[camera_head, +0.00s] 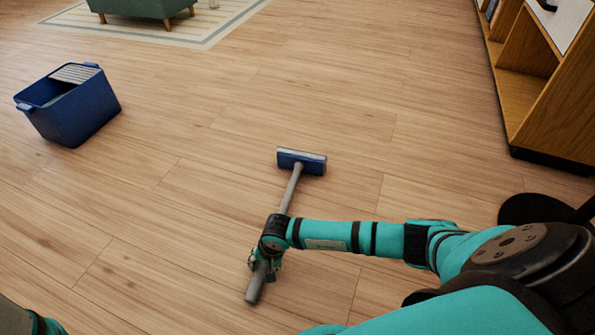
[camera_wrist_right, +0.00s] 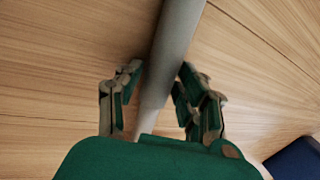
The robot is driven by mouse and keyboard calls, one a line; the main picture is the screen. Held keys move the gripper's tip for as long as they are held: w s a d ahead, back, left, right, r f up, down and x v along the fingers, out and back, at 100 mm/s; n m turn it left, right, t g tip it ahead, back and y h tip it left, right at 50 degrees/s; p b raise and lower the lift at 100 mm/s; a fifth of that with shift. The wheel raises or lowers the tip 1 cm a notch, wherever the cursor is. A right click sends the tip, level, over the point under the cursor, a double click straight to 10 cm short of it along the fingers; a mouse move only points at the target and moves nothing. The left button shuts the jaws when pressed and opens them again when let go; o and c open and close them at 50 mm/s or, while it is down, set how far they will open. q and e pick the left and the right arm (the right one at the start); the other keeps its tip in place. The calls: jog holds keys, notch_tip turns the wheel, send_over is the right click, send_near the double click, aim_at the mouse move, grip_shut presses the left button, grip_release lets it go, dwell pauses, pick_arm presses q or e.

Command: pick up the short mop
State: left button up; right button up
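The short mop lies on the wooden floor, with a blue head (camera_head: 301,161) at the far end and a grey handle (camera_head: 292,188) running toward me. My right gripper (camera_head: 262,265) is at the handle near its free end. In the right wrist view the handle (camera_wrist_right: 178,40) passes between the spread fingers of my right gripper (camera_wrist_right: 158,82). A small gap shows on the left side of the handle; the right finger looks very close to it, and contact is unclear. My left gripper is out of view.
A blue bucket (camera_head: 75,112) stands on the floor at the left. A wooden shelf unit (camera_head: 545,90) is at the upper right. A rug (camera_head: 190,32) with a green seat (camera_head: 140,8) is at the top left. The floor around the mop is clear.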

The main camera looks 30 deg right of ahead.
jog(key=c, duration=0.7)
jog(key=shift+r, duration=0.15)
